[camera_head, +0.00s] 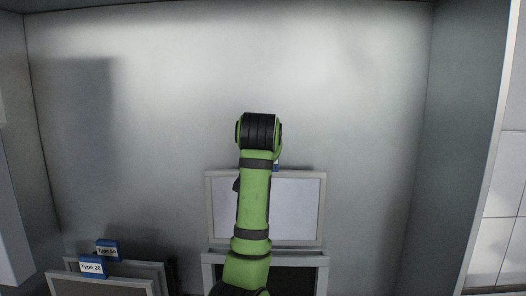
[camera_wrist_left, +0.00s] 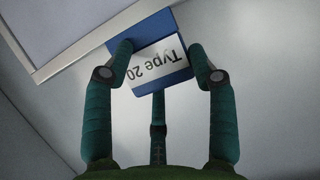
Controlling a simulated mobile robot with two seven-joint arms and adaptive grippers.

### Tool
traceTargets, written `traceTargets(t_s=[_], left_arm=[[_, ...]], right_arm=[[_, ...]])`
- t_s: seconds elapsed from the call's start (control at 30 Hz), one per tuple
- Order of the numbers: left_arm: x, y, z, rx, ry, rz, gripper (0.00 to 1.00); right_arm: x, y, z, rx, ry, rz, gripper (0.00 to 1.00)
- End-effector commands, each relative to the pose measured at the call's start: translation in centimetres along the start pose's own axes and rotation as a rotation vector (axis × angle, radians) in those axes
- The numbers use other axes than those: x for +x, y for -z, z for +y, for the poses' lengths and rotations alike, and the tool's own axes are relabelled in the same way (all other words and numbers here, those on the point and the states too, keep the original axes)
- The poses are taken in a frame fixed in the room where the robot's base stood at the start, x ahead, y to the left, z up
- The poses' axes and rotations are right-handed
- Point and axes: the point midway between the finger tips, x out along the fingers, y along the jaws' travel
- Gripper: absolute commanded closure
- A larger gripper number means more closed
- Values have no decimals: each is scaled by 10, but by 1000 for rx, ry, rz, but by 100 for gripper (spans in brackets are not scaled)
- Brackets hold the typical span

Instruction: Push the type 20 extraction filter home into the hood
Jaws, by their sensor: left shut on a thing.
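The type 20 filter (camera_head: 310,205) is a pale panel in a light grey frame, upright behind my left arm in the head view. Its blue tab, labelled "Type 20" upside down, shows in the left wrist view (camera_wrist_left: 158,62). My left gripper (camera_wrist_left: 161,56) is shut on this tab, one finger at each side. In the head view my arm hides the gripper and most of the tab. A pale frame with a dark opening (camera_head: 318,258), seemingly part of the hood, stands just below the filter. I cannot tell whether the filter's lower edge enters it. My right gripper is out of view.
Two other framed filters (camera_head: 110,286) with blue labelled tabs (camera_head: 93,267) stand at the lower left; the nearer label looks like "Type 2b". Grey walls (camera_head: 340,80) enclose the space at the back and sides. The area right of the filter is clear.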

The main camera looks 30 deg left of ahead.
Motion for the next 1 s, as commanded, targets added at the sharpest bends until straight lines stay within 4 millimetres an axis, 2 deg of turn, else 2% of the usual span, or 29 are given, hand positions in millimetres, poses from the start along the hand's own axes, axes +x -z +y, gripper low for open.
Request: traceTargets(t_s=[0.03,0.2,1.0], left_arm=[[2,-6,0,-1,-1,4,100],[5,-12,0,-2,-1,5,100],[4,-12,0,-1,-1,4,100]], right_arm=[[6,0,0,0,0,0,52],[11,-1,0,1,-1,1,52],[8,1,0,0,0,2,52]])
